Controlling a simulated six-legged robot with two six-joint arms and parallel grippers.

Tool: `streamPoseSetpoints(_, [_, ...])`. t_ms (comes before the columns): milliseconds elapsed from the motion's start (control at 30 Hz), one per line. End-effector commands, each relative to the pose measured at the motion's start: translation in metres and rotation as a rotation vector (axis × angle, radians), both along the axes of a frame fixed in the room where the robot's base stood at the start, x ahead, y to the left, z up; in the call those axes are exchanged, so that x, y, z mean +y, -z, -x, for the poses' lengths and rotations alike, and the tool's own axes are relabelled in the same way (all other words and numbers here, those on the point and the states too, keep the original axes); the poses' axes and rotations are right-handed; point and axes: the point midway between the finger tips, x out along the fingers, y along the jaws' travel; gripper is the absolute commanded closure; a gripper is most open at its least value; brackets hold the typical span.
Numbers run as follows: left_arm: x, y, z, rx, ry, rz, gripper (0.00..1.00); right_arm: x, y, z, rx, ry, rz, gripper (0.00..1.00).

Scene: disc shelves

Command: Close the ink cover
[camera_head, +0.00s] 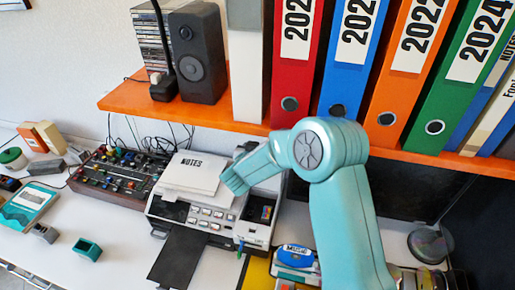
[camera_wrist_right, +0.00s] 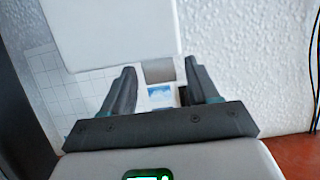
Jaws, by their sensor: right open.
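A white and grey printer (camera_head: 203,214) stands on the desk in the head view, with a sheet marked NOTES on top. At its right side a dark compartment (camera_head: 262,211) with small coloured parts lies exposed. My right arm crosses in front of the area behind it, so I cannot make out the ink cover clearly. The arm's teal end reaches over the printer's right rear; its fingers cannot be made out there. In the right wrist view my right gripper (camera_wrist_right: 161,80) is open, with nothing held between its two dark fingers. My left gripper is not in view.
An orange shelf (camera_head: 210,117) with binders and a black speaker (camera_head: 198,52) overhangs the back of the desk. A control box with knobs (camera_head: 117,177) stands left of the printer. A dark tray (camera_head: 178,258) extends in front.

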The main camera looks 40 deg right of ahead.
Motion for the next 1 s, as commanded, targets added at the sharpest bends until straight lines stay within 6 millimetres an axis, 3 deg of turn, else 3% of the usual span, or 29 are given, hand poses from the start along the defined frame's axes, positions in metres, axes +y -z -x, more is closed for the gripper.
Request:
streamPoseSetpoints(33, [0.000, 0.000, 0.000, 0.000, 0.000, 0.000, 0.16, 0.000, 0.000, 0.000, 0.000, 0.000, 0.000, 0.40])
streamPoseSetpoints(200, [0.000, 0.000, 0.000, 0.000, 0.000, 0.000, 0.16, 0.000, 0.000, 0.000, 0.001, 0.001, -0.001, 0.96])
streamPoseSetpoints(233, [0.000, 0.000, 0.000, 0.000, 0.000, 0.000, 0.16, 0.000, 0.000, 0.000, 0.001, 0.000, -0.001, 1.00])
streamPoseSetpoints(467, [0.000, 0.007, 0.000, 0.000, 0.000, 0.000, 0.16, 0.003, 0.003, 0.002, -0.007, -0.003, 0.011, 1.00])
streamPoseSetpoints(800, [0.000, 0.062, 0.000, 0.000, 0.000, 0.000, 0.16, 0.027, 0.009, 0.020, -0.119, -0.004, 0.149, 1.00])
streamPoseSetpoints(1000, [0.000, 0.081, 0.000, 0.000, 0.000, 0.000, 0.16, 0.046, 0.007, 0.036, -0.156, -0.003, 0.193, 1.00])
